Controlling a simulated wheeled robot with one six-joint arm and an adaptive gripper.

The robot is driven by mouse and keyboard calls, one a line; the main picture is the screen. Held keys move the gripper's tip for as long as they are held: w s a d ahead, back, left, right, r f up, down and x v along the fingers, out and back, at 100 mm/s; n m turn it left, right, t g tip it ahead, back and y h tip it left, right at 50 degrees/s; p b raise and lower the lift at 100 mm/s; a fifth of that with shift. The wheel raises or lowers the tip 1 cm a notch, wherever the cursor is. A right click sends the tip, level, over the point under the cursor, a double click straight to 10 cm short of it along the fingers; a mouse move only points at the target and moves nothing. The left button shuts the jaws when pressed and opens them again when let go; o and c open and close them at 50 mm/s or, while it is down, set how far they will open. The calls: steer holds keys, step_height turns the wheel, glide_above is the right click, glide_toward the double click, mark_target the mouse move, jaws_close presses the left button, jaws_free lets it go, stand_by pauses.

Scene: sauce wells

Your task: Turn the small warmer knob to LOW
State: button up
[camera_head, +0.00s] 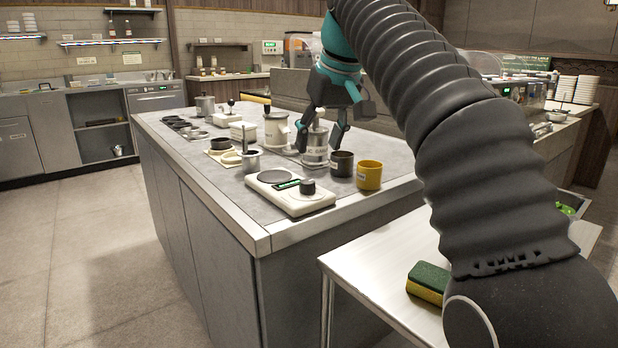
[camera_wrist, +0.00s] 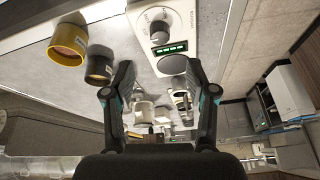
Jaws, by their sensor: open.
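The small warmer (camera_head: 293,204) is a flat cream unit on the near end of the grey counter. It has a dark round knob (camera_head: 307,186), a green-lit display (camera_head: 287,184) and a round dark plate (camera_head: 272,176). In the wrist view the warmer (camera_wrist: 203,50) is at the top, with its knob (camera_wrist: 160,33) above the display. My gripper (camera_head: 320,138) is open and empty, pointing down above the counter, behind and apart from the knob. Its two fingers also show in the wrist view (camera_wrist: 159,92).
A black cup (camera_head: 342,164) and a yellow cup (camera_head: 369,175) stand right of the warmer. Metal and cream canisters (camera_head: 276,130) stand behind it, near my fingers. A sponge (camera_head: 428,284) lies on a white side table (camera_head: 362,262). The counter's front edge is clear.

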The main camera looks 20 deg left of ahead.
mark_target(308, 181)
steer(key=b+x, duration=0.3)
steer(key=x, duration=0.6)
steer(key=shift+f, duration=0.2)
steer(key=shift+c, duration=0.3)
jaws_close()
